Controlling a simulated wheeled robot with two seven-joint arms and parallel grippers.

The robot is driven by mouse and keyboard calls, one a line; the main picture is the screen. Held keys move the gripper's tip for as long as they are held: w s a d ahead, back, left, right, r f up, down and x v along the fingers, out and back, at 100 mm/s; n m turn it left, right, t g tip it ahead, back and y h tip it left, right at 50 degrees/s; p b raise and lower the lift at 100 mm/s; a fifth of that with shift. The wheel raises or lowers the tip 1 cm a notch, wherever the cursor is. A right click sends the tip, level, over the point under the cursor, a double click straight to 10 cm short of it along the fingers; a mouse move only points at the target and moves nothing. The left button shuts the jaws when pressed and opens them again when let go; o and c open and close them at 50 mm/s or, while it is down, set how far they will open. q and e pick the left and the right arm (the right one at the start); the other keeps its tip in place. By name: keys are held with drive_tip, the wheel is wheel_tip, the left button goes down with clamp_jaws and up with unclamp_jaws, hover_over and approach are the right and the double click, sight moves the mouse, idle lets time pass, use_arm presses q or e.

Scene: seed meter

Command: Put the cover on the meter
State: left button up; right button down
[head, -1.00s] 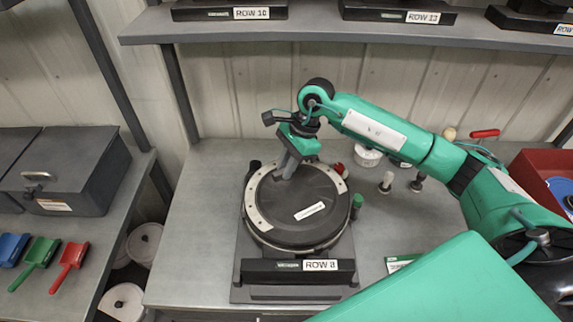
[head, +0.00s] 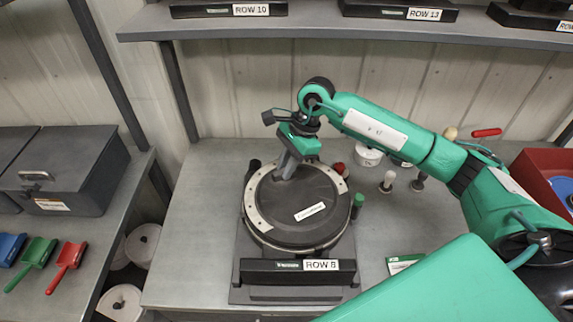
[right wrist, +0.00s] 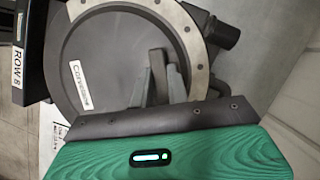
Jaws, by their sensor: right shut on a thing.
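The dark round cover (head: 312,228) with a white label lies flat on the meter labelled ROW 8. A pale metal ring (head: 256,213) of the meter shows along the left and upper edge of the cover. My right gripper (head: 285,174) is over the far left part of the cover, shut on its upright grip. In the right wrist view the grip (right wrist: 158,68) stands between the fingers, and the cover (right wrist: 110,50) lies inside the ring (right wrist: 192,40). I cannot tell whether the cover is fully seated. My left gripper is not in view.
A green knob (head: 357,201) stands right of the meter. A white tub (head: 368,156) and small knobbed pieces (head: 388,180) stand behind right. A red bin (head: 545,170) is at the far right. Scoops (head: 68,258) and a grey box (head: 75,170) are on the left bench. A shelf (head: 310,28) runs above.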

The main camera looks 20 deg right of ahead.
drive_tip(key=shift+f+b, duration=0.1)
drive_tip(key=shift+b, duration=0.4)
idle(0.4)
drive_tip(key=c, duration=1.3)
unclamp_jaws()
drive_tip(key=shift+c, duration=0.3)
wheel_tip(320, 180, up, 10)
drive_tip(key=p, duration=0.3)
